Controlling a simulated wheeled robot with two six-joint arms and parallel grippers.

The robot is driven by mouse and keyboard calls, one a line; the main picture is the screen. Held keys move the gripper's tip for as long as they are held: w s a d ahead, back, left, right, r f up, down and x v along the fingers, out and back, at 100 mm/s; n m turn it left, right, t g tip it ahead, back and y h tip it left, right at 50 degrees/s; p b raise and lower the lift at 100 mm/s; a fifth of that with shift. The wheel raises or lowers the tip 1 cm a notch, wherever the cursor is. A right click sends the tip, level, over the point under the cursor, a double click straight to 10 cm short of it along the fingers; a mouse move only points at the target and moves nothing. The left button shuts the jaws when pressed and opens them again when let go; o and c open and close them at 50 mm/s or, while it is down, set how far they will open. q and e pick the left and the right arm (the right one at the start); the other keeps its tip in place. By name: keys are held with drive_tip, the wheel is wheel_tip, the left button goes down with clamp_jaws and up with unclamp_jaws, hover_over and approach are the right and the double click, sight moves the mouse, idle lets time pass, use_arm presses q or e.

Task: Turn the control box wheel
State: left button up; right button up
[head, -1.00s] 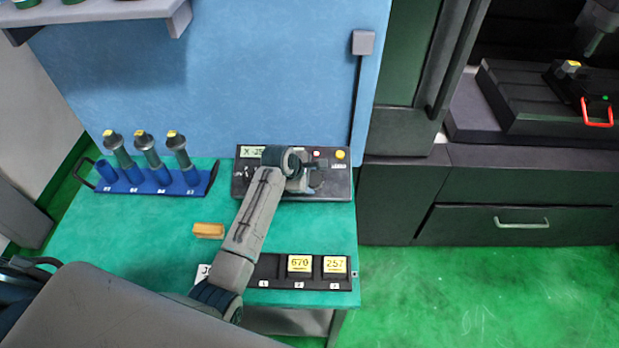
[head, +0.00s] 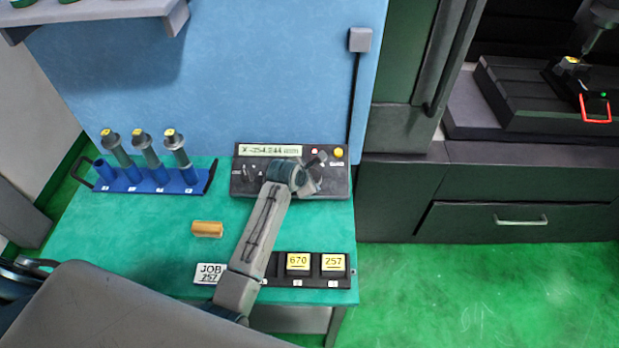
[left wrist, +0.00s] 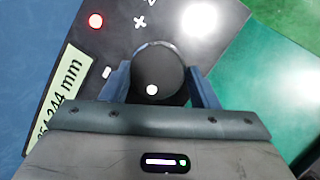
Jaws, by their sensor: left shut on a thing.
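The control box (head: 241,188) is a dark panel at the back of the green bench, with a lit display (head: 270,150) reading an X value ending in mm. Its wheel (left wrist: 158,72) is a round black knob with a white dot, clear in the left wrist view. My left gripper (left wrist: 160,85) is shut on the wheel, one blue finger on each side. In the head view my left gripper (head: 307,181) is over the right half of the box and mostly hides the wheel. My right gripper is not in view.
A blue rack (head: 150,186) with several tool holders stands at the back left. The machine spindle (head: 596,25) is at the upper right.

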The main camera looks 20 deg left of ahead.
use_arm(q)
drive_tip(key=shift+w+a+r, duration=0.1)
drive_tip(key=shift+w+r, duration=0.15)
drive_tip(key=shift+r, duration=0.2)
drive_tip(key=o, duration=0.9)
drive_tip(key=shift+a+f, duration=0.1)
drive_tip(key=shift+f, duration=0.1)
drive_tip(key=shift+s, duration=0.1)
drive_tip(key=shift+s, duration=0.1)
drive_tip(key=shift+s+r, duration=0.2)
drive_tip(key=b+v, duration=0.3)
drive_tip(key=v, duration=0.7)
